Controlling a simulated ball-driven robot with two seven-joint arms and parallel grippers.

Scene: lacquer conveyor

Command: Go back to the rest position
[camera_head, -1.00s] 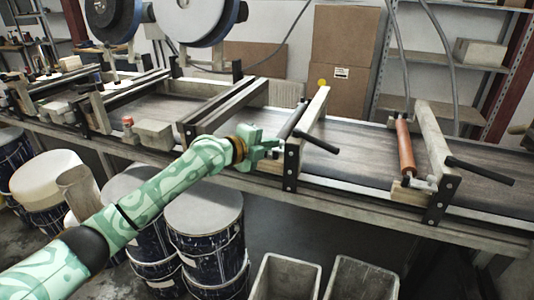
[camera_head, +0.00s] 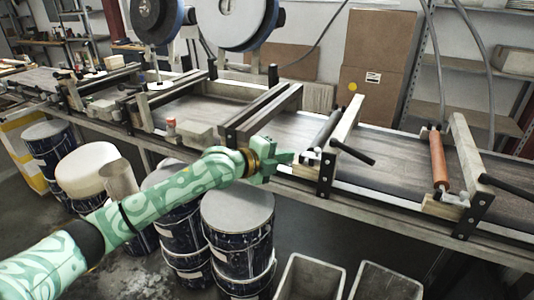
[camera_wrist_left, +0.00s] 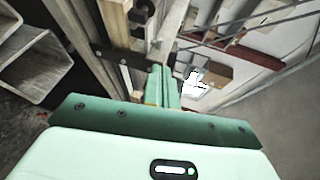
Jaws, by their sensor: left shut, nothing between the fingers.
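My left gripper (camera_head: 280,165) is at the end of my green patterned arm, in the middle of the head view. It is in front of the conveyor's near edge, beside a wooden roller frame (camera_head: 342,125) with a black handle. The left wrist view shows its fingers (camera_wrist_left: 162,86) together with nothing between them. It appears apart from the conveyor (camera_head: 385,160), but the exact gap cannot be told. My right gripper is not in these views.
Blue drums (camera_head: 238,235) with grey lids stand below my left arm. Two grey bins (camera_head: 297,278) stand at the bottom middle. An orange roller (camera_head: 438,160) sits in a frame at right. Cardboard (camera_head: 375,65) leans behind the conveyor.

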